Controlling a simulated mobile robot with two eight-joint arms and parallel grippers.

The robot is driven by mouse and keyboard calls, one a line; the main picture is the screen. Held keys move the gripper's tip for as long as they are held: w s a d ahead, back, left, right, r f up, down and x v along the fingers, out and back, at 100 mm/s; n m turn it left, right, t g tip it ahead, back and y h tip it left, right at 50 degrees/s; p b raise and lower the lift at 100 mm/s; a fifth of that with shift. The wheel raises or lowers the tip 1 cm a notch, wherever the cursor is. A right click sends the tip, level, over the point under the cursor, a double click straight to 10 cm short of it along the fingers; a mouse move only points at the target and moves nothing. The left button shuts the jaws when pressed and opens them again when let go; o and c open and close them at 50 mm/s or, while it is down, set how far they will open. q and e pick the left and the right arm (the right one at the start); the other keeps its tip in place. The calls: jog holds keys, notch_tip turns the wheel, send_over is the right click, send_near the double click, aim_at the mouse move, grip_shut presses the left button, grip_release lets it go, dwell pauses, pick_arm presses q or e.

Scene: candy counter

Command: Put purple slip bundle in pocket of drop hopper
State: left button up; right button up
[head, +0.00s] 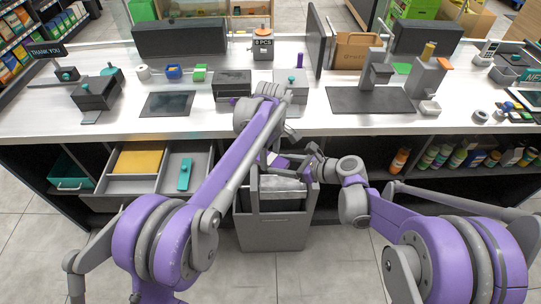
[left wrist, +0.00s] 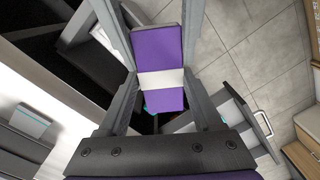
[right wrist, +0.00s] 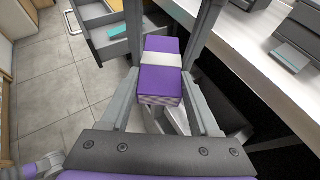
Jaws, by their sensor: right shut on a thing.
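The purple slip bundle (head: 281,162) has a white band around its middle. My right gripper (head: 305,166) is shut on it; in the right wrist view the bundle (right wrist: 160,82) lies between the two fingers. My left gripper (head: 268,158) is at the same bundle from the other side. In the left wrist view the bundle (left wrist: 160,50) lies between its fingers, which look apart, with a gap on one side. A grey upright bin (head: 272,230), seemingly the drop hopper, stands on the floor below both grippers. Its pocket is partly hidden by my arms.
The white counter (head: 215,120) runs behind the grippers, with dark boxes, a monitor and scales on it. An open grey drawer (head: 130,186) with a yellow pad and a teal item juts out at left. Bottles (head: 435,157) line the lower shelf at right. The floor in front is clear.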

pick_arm(q)
jog(key=shift+w+d, duration=0.15)
jog(key=c, duration=0.5)
pick_arm(e)
jog(key=shift+s+a, duration=0.25)
jog(key=shift+s, duration=0.05)
jog(key=o, duration=1.5)
jog(key=shift+w+d, duration=0.1)
